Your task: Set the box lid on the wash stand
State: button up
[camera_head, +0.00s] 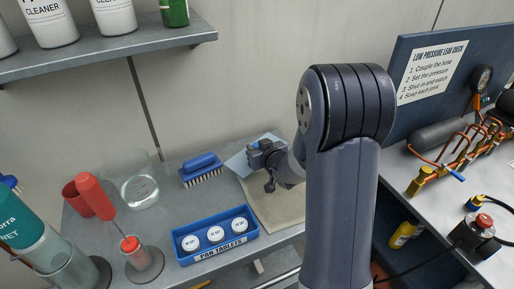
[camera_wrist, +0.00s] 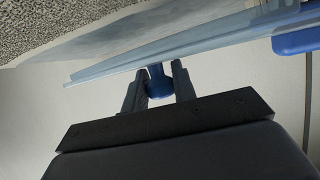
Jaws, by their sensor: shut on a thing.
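The box lid (camera_head: 240,161) is a pale blue, see-through flat panel. In the wrist view the lid (camera_wrist: 190,42) shows nearly edge-on, with a blue knob (camera_wrist: 159,82) between my fingers. My gripper (camera_head: 262,158) is shut on this knob, over the back of the grey wash stand (camera_head: 166,210). The lid is beside the blue brush and over or near a beige cloth (camera_head: 278,206). My wrist hides part of it, and I cannot tell whether it touches the stand.
On the stand are a blue brush (camera_head: 202,170), a blue tray of white tablets (camera_head: 215,253), a clear round vessel (camera_head: 139,191) and red-topped items. A shelf of bottles (camera_head: 110,51) hangs above. A leak-check bench with copper piping (camera_head: 455,153) stands at right.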

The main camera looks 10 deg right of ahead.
jog(key=o, duration=1)
jog(key=shift+r, duration=0.2)
jog(key=shift+r+p, duration=0.25)
jog(key=shift+p, duration=0.15)
jog(key=v, duration=1.2)
jog(key=shift+r+p, duration=0.25)
jog(key=shift+p, duration=0.2)
